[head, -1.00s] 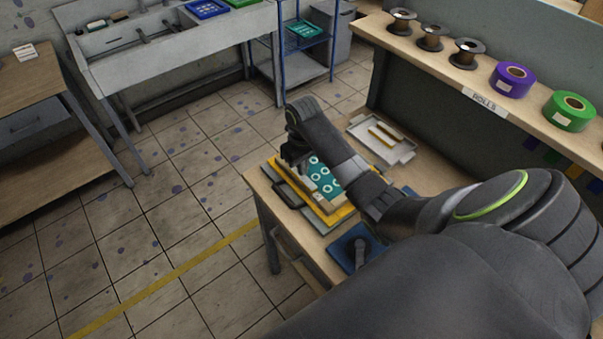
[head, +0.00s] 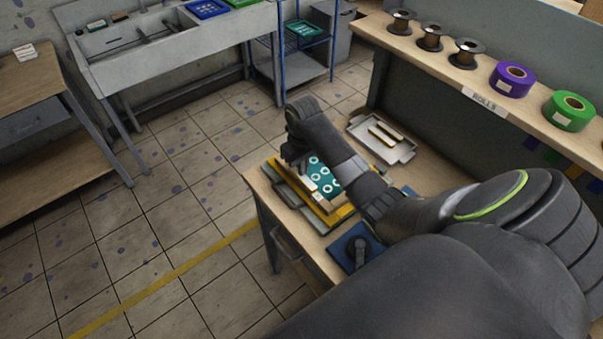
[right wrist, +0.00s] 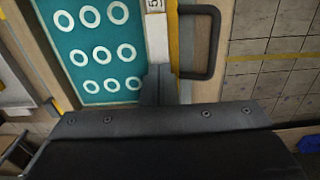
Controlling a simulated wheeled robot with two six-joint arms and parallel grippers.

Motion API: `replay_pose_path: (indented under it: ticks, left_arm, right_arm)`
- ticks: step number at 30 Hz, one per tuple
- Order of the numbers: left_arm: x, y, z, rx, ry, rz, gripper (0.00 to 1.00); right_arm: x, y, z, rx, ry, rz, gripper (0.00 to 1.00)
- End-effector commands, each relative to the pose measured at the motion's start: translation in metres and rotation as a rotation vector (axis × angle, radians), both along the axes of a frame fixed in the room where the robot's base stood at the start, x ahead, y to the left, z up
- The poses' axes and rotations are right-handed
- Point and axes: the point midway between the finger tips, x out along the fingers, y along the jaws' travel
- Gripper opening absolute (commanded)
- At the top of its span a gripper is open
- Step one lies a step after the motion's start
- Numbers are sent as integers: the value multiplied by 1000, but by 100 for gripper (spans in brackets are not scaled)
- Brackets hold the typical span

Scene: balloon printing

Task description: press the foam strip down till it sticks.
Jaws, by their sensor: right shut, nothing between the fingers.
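A teal plate with white rings (head: 323,177) lies on a yellow-edged board on the bench. It also shows in the right wrist view (right wrist: 95,45). My right gripper (head: 299,168) is shut and empty, low over the plate's edge. My left gripper is out of view.
A dark handle (right wrist: 214,45) stands out beside the board. A blue pad with a dark tool (head: 357,248) lies nearer. Rolls and spools stand on the shelf at right (head: 480,85).

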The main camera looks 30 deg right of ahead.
Motion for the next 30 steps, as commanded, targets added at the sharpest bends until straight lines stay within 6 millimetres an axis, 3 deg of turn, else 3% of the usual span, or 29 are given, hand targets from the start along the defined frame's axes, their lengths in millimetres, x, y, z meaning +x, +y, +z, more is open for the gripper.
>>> replay_pose_path:
  ticks: [30]
  left_arm:
    - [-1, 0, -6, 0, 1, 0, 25]
  right_arm:
    - [0, 0, -15, 0, 0, 0, 0]
